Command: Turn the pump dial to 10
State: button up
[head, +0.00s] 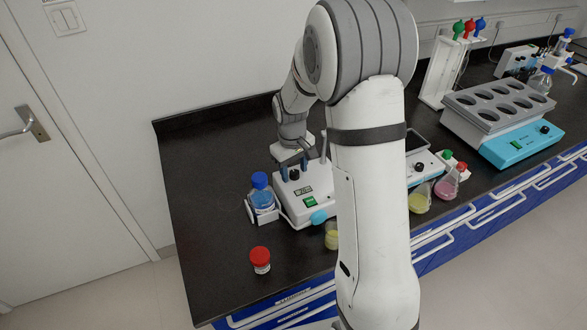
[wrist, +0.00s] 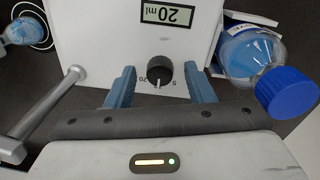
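The pump (head: 290,208) is a white box on the black bench in the head view. Its black dial (wrist: 160,70) shows in the wrist view, with a white pointer line facing the bottom of the picture. Marks 5 and 20 are readable beside it; other marks are hidden or unclear. The display (wrist: 166,15) reads 20 ml, upside down in the wrist view. My gripper (wrist: 157,72) is open, with one blue finger on each side of the dial and a gap to it. In the head view my gripper (head: 294,172) is over the pump's top.
A blue-capped bottle (wrist: 255,60) stands right beside the pump in the wrist view. A metal post (wrist: 45,110) rises on the left. The bench's left end is clear.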

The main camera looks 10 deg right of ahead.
aim_at(293, 173)
jog(key=shift+s+a+r+b, duration=0.1)
jog(key=shift+r+b, duration=0.15)
jog(key=shift+r, duration=1.7)
jog(key=shift+a+r+b, duration=0.1)
jog(key=shift+r+b, duration=0.1)
jog(key=shift+r, duration=1.7)
